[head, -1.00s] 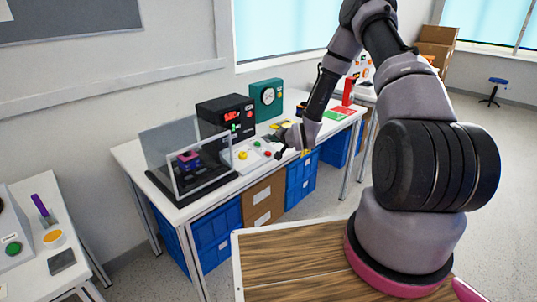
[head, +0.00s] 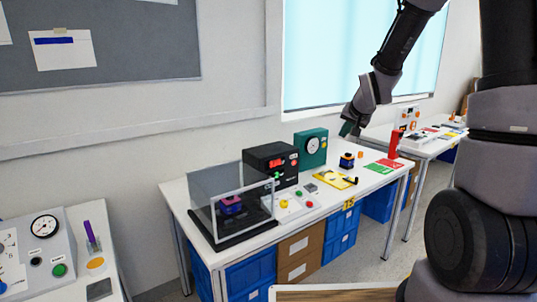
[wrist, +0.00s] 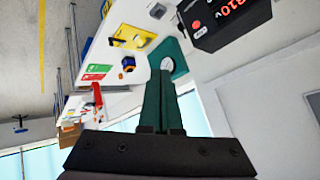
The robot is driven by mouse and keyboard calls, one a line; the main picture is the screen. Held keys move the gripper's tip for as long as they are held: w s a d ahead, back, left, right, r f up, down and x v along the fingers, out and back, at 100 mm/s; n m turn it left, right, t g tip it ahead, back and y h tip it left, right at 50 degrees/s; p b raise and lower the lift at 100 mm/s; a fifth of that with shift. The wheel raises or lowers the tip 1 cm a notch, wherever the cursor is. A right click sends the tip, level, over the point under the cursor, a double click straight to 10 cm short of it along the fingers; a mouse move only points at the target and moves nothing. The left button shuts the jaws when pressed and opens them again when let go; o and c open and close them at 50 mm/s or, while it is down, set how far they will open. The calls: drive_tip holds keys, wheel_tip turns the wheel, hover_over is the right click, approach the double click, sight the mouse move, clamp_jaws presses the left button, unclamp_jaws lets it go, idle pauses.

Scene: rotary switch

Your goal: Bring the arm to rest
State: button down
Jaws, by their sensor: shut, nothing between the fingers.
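My gripper (head: 349,128) is in the air above the back of the work table (head: 208,255), to the right of the teal dial box (head: 311,146). In the wrist view its two dark green fingers (wrist: 162,90) are together, with nothing between them. They are clear of the table and the things on it. A small navy and yellow block (head: 347,160) stands on the table below the gripper. It also shows in the wrist view (wrist: 128,64). My upper arm crosses the right of the head view.
A side bench with a gauge panel (head: 45,245) is at the left. Air around the gripper is free.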

drive_tip(key=s+r, duration=0.5)
drive_tip(key=s, duration=0.5)
drive_tip(key=s+r+g, duration=0.1)
drive_tip(key=s+r, duration=0.4)
drive_tip(key=s, duration=0.5)
drive_tip(key=s+r+g+y, duration=0.1)
drive_tip(key=s+r, duration=0.4)
drive_tip(key=s, duration=0.5)
drive_tip(key=shift+a+n, duration=0.25)
drive_tip(key=shift+n, duration=0.15)
